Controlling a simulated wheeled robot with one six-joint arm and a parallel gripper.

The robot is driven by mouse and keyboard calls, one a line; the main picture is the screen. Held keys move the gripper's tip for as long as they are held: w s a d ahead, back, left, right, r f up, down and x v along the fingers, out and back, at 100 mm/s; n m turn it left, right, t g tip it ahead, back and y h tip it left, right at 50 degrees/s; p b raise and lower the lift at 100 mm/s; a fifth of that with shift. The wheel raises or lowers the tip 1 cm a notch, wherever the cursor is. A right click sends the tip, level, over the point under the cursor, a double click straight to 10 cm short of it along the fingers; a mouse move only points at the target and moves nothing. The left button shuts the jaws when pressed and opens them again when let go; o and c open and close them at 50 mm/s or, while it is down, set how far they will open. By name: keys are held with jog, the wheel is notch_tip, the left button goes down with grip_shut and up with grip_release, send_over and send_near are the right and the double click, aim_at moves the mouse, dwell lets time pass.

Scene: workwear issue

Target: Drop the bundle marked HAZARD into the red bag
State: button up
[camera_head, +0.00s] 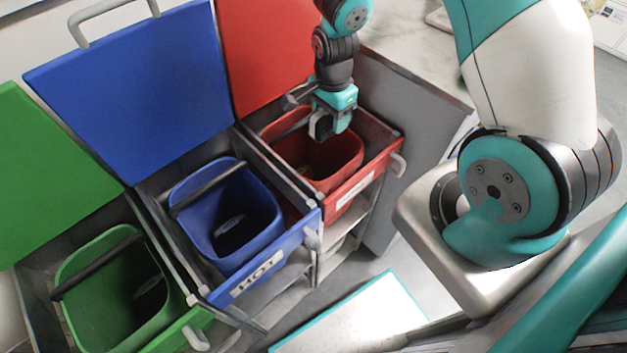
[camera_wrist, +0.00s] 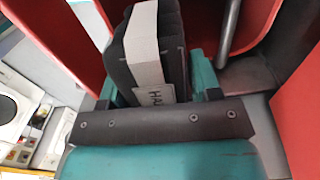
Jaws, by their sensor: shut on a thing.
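The bundle (camera_wrist: 172,55) is dark folded cloth with a pale band, and the letters "HA" show on its label in the wrist view. My gripper (camera_wrist: 160,90) is shut on it. In the head view my gripper (camera_head: 328,122) points down over the red bag (camera_head: 345,160), a red open-topped container in the right-hand bay. The bundle is mostly hidden by the gripper there. I cannot tell how far above the bag's floor it hangs. Red walls (camera_wrist: 75,45) surround the bundle in the wrist view.
A blue container (camera_head: 225,205) under a raised blue lid (camera_head: 135,80), its front marked "HOT", stands left of the red one. A green container (camera_head: 110,290) is further left. The raised red lid (camera_head: 265,50) stands behind. A grey cabinet side (camera_head: 410,140) is to the right.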

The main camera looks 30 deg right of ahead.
jog(key=shift+f, duration=0.2)
jog(key=o, duration=1.1)
jog(key=shift+r, duration=0.15)
notch_tip(320, 180, up, 17)
jog(key=shift+r+p, duration=0.1)
jog(key=shift+p, duration=0.3)
